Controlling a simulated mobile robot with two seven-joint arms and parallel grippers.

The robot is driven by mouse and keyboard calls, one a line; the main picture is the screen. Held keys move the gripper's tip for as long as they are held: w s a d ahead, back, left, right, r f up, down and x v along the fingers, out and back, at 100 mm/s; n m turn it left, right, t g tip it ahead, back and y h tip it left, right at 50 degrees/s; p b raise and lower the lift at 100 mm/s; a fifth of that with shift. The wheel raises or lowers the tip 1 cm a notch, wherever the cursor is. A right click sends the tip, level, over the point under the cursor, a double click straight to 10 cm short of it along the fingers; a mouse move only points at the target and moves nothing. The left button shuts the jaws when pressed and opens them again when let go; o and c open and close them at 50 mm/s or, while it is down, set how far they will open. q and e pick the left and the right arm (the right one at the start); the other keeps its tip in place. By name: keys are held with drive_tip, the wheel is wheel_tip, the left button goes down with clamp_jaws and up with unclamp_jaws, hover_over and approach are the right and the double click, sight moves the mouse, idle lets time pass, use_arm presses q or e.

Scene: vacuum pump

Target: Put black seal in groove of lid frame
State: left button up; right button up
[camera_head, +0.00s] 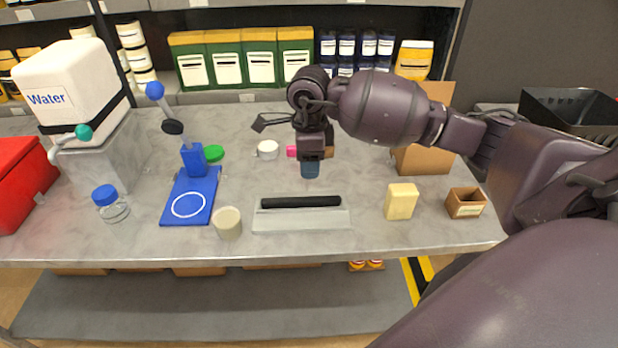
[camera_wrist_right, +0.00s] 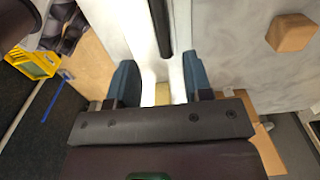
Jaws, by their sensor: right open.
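A long black bar, which I take for the black seal (camera_head: 300,201), lies level along the back part of the pale lid frame (camera_head: 300,221) on the bench. I cannot tell whether it sits down in the groove. My right gripper (camera_head: 310,169) points down just behind the bar in the head view. In the right wrist view its two blue fingers are wide apart with the gripper (camera_wrist_right: 160,75) open. The dark bar (camera_wrist_right: 160,28) runs away from the gap between the fingers there and is not gripped. My left gripper is not in view.
Left of the frame stand a cream cup (camera_head: 227,223), a blue plate with a white ring (camera_head: 188,204) and a blue-capped jar (camera_head: 110,204). Right of it are a yellow block (camera_head: 401,201) and a small brown box (camera_head: 465,203). The bench front edge is close.

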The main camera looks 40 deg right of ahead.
drive_tip(key=shift+r, duration=0.95)
